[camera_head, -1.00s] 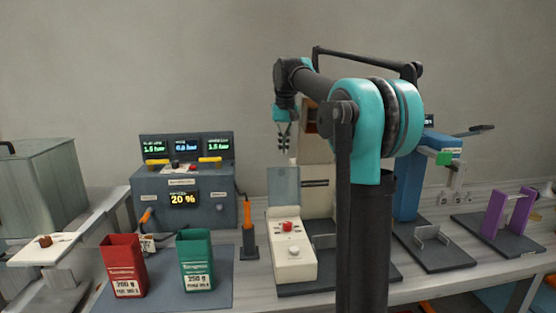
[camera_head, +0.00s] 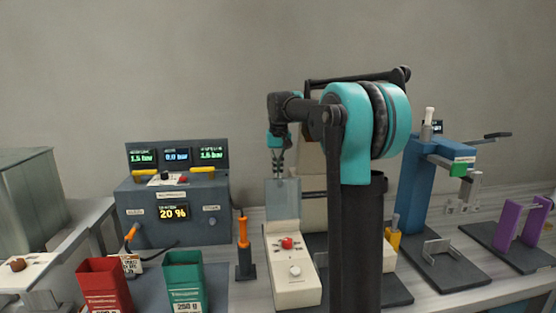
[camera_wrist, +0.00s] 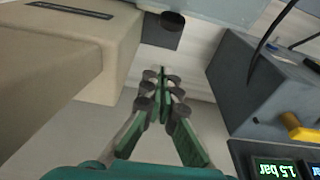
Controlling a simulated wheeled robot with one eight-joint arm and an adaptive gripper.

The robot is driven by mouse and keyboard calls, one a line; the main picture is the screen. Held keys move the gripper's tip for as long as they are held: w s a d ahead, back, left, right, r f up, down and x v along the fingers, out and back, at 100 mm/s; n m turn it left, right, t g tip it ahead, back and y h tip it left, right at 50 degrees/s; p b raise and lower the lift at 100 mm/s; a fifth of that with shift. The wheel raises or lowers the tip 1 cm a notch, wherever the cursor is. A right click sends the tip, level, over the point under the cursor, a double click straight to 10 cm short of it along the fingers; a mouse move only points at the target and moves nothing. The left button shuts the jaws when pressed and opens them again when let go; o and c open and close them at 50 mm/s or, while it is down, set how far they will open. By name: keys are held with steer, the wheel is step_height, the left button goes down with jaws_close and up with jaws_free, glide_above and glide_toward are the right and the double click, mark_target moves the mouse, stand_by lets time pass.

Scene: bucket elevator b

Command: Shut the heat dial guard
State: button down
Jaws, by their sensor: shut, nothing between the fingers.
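The cream control box (camera_head: 292,274) has a red button (camera_head: 287,243) and a pale round dial (camera_head: 295,271) on its sloping top. A grey see-through panel (camera_head: 283,199), which looks like the dial guard, stands upright at the box's back end, so it is open. My gripper (camera_head: 277,172) points down at the panel's top edge, seemingly just behind it. I cannot tell whether they touch. In the wrist view my gripper (camera_wrist: 164,75) has its fingers together and empty. The guard is not clearly visible there.
A grey console (camera_head: 174,213) with displays stands left of the box; an orange-handled tool (camera_head: 243,238) is between them. A red bag (camera_head: 104,285) and green bag (camera_head: 184,280) stand in front. A blue press (camera_head: 424,185) is on the right. The cream column (camera_wrist: 75,55) is close in the wrist view.

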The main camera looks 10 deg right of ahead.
steer(key=shift+s+f, duration=0.2)
steer(key=shift+s, duration=0.75)
steer(key=shift+s+f, duration=0.15)
steer(key=shift+s, duration=0.8)
steer(key=shift+d, duration=0.1)
